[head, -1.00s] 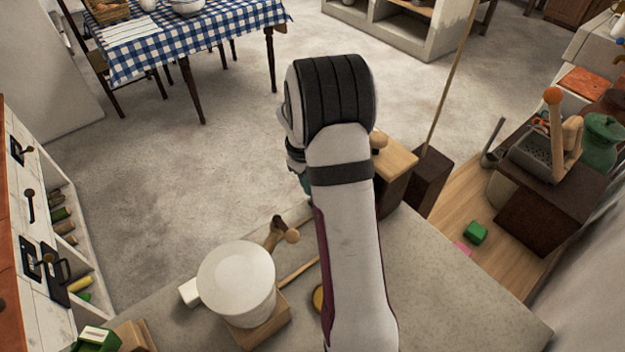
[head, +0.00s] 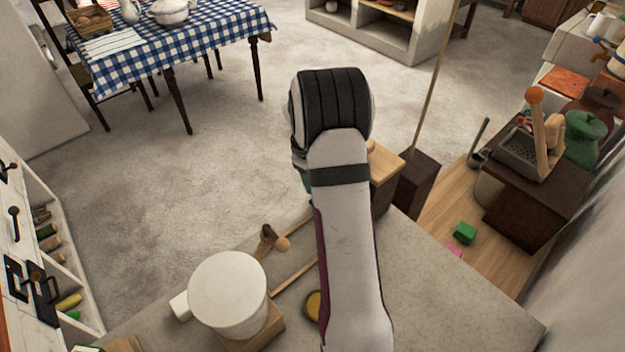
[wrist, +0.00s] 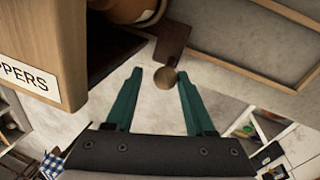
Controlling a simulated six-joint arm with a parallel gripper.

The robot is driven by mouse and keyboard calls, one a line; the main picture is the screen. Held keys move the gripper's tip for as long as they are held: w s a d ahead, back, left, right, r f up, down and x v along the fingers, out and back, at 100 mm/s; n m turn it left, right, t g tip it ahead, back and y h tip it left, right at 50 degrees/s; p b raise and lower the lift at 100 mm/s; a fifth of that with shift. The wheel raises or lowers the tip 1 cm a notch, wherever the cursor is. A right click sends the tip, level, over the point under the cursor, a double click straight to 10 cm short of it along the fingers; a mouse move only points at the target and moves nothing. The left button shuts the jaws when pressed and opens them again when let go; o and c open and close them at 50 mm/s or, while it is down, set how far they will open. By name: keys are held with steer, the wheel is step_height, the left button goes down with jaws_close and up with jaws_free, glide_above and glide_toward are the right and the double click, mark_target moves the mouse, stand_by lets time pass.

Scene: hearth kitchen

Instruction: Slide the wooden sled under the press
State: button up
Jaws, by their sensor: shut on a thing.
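A wooden body with a label ending in "PPERS" (wrist: 30,70) stands close on the left. A brown rounded part with a pale band (wrist: 145,14) shows above. I cannot tell which part is the press, or whether the sled is under it.
A wooden piece with a pale ball (head: 283,244) lies near the counter's edge. A wooden box (head: 387,167) and a dark block (head: 418,180) stand right of my arm.

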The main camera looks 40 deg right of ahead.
steer(key=o, duration=0.3)
steer(key=shift+a, duration=0.1)
steer(key=a+r, duration=0.3)
steer(key=r, duration=1.2)
steer(key=shift+s+r, duration=0.25)
steer(key=shift+s, duration=0.1)
steer(key=s+a+r+m+y, duration=0.1)
steer(key=s+a+m, duration=0.1)
steer(key=s+a, duration=0.6)
steer(key=s+a+r+m+y, duration=0.15)
steer(key=s+a, duration=0.25)
steer(key=a, duration=0.8)
steer(key=s+a+f+m, duration=0.2)
steer(key=s+a, duration=0.2)
steer(key=s, duration=0.2)
steer(key=s+a+f+m+y, duration=0.1)
steer(key=s+a+f+m, duration=0.1)
steer(key=s+a, duration=0.2)
steer(key=s, duration=0.2)
steer(key=shift+s+f+g, duration=0.2)
steer(key=shift+s+g, duration=0.1)
steer(key=shift+s, duration=0.05)
